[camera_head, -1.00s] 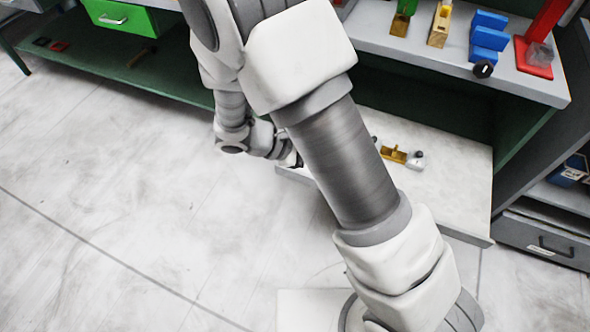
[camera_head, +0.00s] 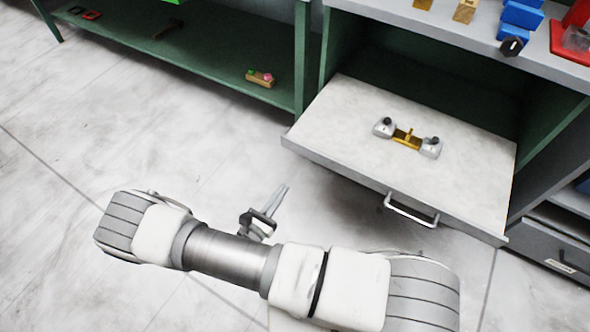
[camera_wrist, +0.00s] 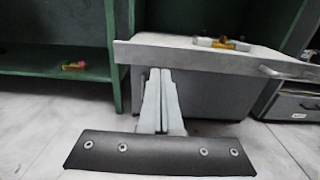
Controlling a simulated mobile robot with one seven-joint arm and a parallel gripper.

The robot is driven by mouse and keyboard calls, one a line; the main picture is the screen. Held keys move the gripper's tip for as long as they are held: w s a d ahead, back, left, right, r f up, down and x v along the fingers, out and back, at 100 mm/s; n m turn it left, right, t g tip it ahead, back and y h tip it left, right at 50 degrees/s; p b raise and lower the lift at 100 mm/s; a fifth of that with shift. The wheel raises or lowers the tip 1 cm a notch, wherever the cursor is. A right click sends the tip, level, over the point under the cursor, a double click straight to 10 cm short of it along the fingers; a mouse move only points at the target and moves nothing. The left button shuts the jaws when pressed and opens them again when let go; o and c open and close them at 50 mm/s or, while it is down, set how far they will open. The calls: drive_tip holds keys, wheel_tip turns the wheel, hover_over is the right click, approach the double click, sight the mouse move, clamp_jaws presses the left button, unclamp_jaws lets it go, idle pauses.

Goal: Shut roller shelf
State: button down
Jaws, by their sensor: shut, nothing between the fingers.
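The roller shelf (camera_head: 330,118) is a pale sliding board pulled out of a grey and green cabinet. A bar handle (camera_head: 411,209) sits on its front edge. In the wrist view the shelf's front edge (camera_wrist: 200,57) runs across the upper right, with the handle (camera_wrist: 285,73) at the far right. My gripper (camera_head: 283,190) is in front of the shelf, left of the handle and apart from it. In the wrist view my gripper's fingers (camera_wrist: 160,72) are together and empty, pointing towards the shelf's front edge near its left end.
A grey and gold tool (camera_head: 407,138) lies on the shelf. A green lower shelf (camera_head: 200,70) with a small wooden item (camera_head: 260,78) is to the left, ending at a green post (camera_head: 301,60). A drawer unit (camera_head: 545,240) stands at right. The floor in front is clear.

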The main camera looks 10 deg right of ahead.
sight(311, 150)
drive_tip(key=b+x, duration=0.3)
drive_tip(key=x, duration=1)
drive_tip(key=shift+w+d+b, duration=0.25)
drive_tip(key=shift+w+b, duration=0.05)
drive_tip(key=shift+w+d, duration=0.15)
